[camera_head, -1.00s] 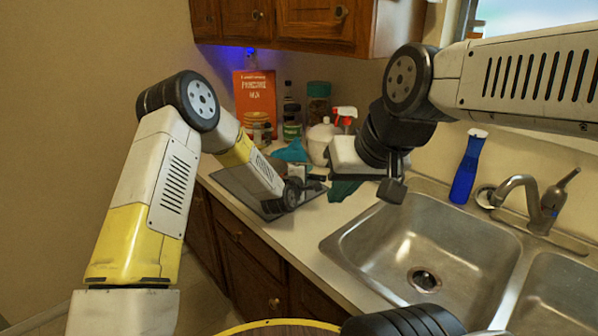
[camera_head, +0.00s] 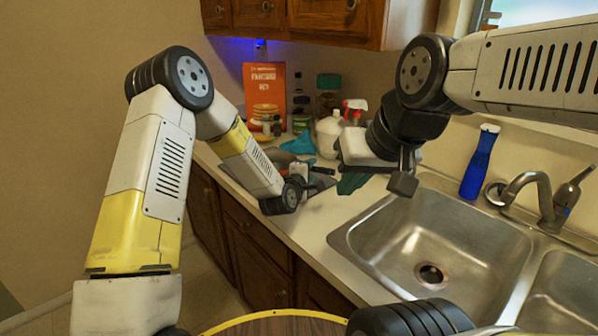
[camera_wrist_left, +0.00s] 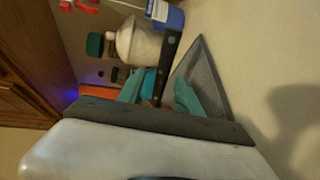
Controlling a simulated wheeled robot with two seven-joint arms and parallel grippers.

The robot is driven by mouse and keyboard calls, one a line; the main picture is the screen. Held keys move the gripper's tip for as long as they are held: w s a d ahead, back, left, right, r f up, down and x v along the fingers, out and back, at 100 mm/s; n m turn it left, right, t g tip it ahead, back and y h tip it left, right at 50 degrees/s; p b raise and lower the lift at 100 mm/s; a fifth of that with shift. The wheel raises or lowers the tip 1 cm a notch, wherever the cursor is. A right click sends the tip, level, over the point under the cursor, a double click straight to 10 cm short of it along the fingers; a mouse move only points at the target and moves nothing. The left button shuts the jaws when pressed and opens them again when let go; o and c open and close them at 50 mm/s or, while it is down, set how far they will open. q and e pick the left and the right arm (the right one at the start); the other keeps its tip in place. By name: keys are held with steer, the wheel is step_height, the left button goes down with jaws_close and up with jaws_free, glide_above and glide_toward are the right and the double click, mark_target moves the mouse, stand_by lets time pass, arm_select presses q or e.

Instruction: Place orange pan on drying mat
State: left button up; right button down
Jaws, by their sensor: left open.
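No orange pan body can be made out. A black riveted handle (camera_wrist_left: 168,62) shows in the left wrist view, and a dark handle (camera_head: 322,170) shows beside my left gripper in the head view. I cannot tell whether it belongs to the pan. My left gripper (camera_head: 300,172) is open, low over the mat area close to the handle. My right gripper (camera_head: 404,178) hangs above the counter by the sink's left edge; its jaw opening is unclear.
The front counter strip is clear.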

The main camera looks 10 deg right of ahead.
arm_select(q)
steer(key=v, duration=0.6)
steer(key=shift+s+a, duration=0.1)
steer(key=shift+s, duration=0.15)
steer(key=s+a+r+m+g+y, duration=0.2)
steer(key=s+a+r+m, duration=0.2)
steer(key=a+r, duration=0.25)
steer(key=s+a+r+m+g+y, duration=0.1)
steer(key=s+a+r+m+g, duration=0.1)
steer(key=s+a+r+m, duration=0.35)
steer(key=s+a+r+m+g+y, duration=0.1)
steer(key=s+a+r+m, duration=0.1)
steer(key=s+a, duration=0.4)
steer(key=s+a+r+m+g+y, duration=0.1)
steer(key=s+a, duration=0.6)
steer(key=s, duration=0.8)
step_height(320, 180, up, 3)
steer(key=shift+s+f+m+g, duration=0.25)
steer(key=shift+m+g, duration=0.3)
steer(key=shift+g, duration=0.25)
steer(key=shift+c, duration=0.6)
